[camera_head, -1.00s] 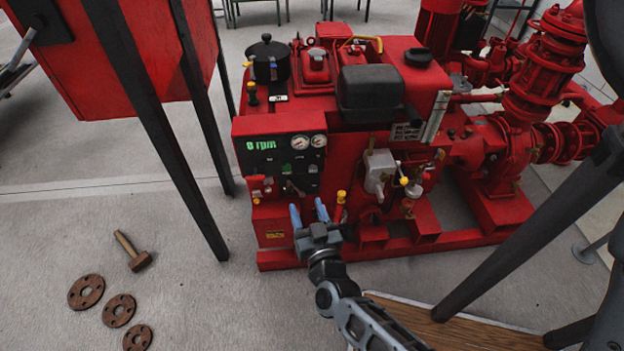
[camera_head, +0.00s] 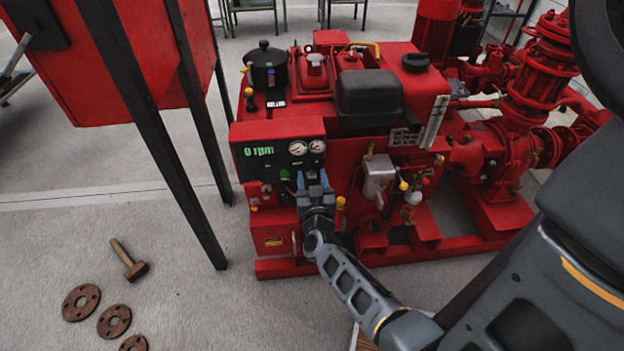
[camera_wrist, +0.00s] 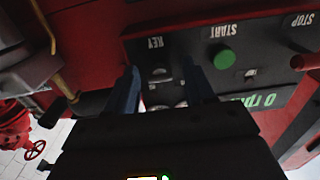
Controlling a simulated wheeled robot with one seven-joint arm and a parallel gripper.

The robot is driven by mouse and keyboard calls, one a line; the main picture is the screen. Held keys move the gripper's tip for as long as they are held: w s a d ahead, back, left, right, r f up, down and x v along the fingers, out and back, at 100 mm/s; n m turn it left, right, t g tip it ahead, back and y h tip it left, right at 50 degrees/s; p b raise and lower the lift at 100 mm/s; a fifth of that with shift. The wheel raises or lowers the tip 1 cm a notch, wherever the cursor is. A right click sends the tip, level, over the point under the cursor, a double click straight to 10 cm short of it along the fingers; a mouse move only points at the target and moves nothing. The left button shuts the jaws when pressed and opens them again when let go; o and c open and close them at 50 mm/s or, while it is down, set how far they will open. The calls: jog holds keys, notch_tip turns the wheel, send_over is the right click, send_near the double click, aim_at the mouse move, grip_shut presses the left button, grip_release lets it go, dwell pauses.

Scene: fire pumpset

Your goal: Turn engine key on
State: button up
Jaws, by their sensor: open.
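The engine's black control panel (camera_head: 262,152) reads 0 rpm and faces me. In the wrist view the panel (camera_wrist: 240,50) is upside down, with the key switch (camera_wrist: 160,73) under a KEY label. My gripper (camera_head: 313,182) is in front of the panel's lower right part and hides the key in the head view. In the wrist view my gripper (camera_wrist: 164,82) is open, its two blue fingers on either side of the key switch. I cannot tell whether either finger touches it.
A green START button (camera_wrist: 224,59) and a red STOP button (camera_wrist: 305,62) are on the panel beside the key. A yellow-topped lever (camera_head: 340,205) stands right of my gripper. A red cabinet (camera_head: 115,60) on black legs stands to the left. A hammer (camera_head: 130,262) lies on open floor.

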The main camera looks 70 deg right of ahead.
jog(key=shift+c, duration=0.2)
grip_shut()
dwell(0.3)
jog(key=shift+m, duration=0.3)
jog(key=m, duration=0.4)
jog(key=shift+m+b, duration=0.5)
jog(key=shift+m, duration=1.6)
jog(key=shift+o, duration=0.2)
grip_release()
